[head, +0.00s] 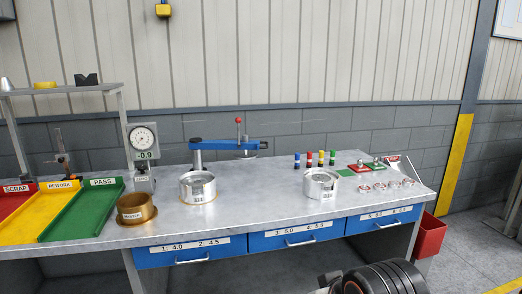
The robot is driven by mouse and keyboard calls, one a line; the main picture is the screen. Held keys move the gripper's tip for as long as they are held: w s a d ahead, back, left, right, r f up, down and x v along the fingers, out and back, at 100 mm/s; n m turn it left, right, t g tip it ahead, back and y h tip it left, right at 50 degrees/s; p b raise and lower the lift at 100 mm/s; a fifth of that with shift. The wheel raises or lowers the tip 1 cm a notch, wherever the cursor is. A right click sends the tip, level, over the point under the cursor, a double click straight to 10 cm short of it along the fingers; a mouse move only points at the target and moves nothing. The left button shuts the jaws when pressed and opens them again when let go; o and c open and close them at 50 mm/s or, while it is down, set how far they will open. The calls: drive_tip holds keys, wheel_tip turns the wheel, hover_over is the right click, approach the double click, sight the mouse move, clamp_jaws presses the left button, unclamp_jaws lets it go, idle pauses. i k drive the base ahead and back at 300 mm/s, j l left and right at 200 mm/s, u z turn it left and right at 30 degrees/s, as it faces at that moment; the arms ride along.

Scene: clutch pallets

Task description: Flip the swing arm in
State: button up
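The blue swing arm (220,144) stands toward the back of the steel workbench, left of its middle. It is mounted on a post (197,160) at its left end and reaches out to the right. A red-tipped knob (238,122) rises near its free end, with a small round metal part (247,155) below it. A silver round fixture (198,187) stands in front of the post, and the arm's free end is not over it. No fingers of my gripper can be made out in the head view.
A dial gauge (143,140) and a brass cup (136,209) stand left of the fixture. Sloped red, yellow and green trays (82,212) fill the left end. A second silver ring (320,184) and small coloured parts stand right. Bare bench (262,200) lies between the fixtures.

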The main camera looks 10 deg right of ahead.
sight(197, 142)
drive_tip(key=i+j, duration=0.1)
drive_tip(key=i, duration=2.1)
